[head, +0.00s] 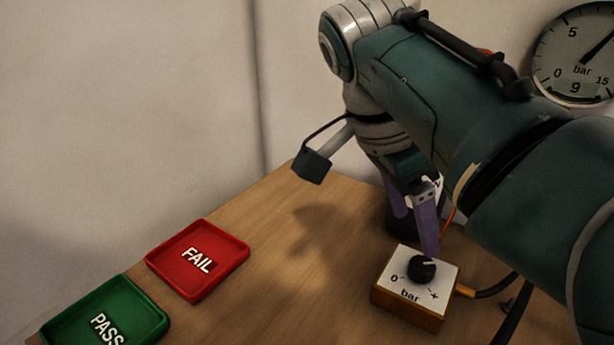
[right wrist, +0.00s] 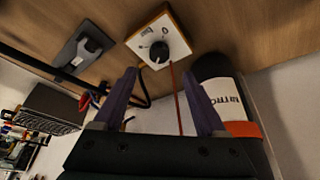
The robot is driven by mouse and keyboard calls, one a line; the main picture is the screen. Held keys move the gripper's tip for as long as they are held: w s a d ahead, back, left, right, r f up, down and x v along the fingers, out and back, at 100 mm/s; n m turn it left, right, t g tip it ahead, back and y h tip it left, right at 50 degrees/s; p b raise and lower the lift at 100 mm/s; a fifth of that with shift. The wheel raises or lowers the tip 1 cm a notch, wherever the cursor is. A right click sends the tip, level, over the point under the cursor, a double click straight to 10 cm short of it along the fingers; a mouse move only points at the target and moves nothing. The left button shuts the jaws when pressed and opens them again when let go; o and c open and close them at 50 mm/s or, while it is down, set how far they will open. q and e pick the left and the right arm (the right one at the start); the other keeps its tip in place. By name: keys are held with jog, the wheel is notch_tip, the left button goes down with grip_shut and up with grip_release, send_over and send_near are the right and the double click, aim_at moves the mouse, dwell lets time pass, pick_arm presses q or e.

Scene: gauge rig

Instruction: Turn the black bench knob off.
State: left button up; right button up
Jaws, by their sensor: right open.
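The black bench knob (head: 421,269) sits on a small box with a white top (head: 405,283) marked "0", "bar" and "+". A light mark on the knob points up and to the right, away from the "0". In the right wrist view the knob (right wrist: 159,52) lies beyond the fingertips, between their lines. My right gripper (head: 415,230) is just above and behind the box in the head view. Its purple fingers (right wrist: 160,95) are apart with nothing between them. My left gripper is not in view.
A red FAIL tray (head: 163,262) and a green PASS tray (head: 62,331) lie at left. A round gauge (head: 580,75) is at upper right. A labelled cylinder (right wrist: 220,92) stands near the right finger in the wrist view. A cable leaves the box. The table's middle is clear.

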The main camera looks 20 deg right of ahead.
aim_at(423, 264)
jog(key=b+x, duration=0.1)
jog(key=x, duration=0.7)
jog(key=shift+s+d+f+b, duration=0.1)
jog(key=shift+d+f+b, duration=0.05)
jog(key=shift+f+b, duration=0.15)
grip_shut()
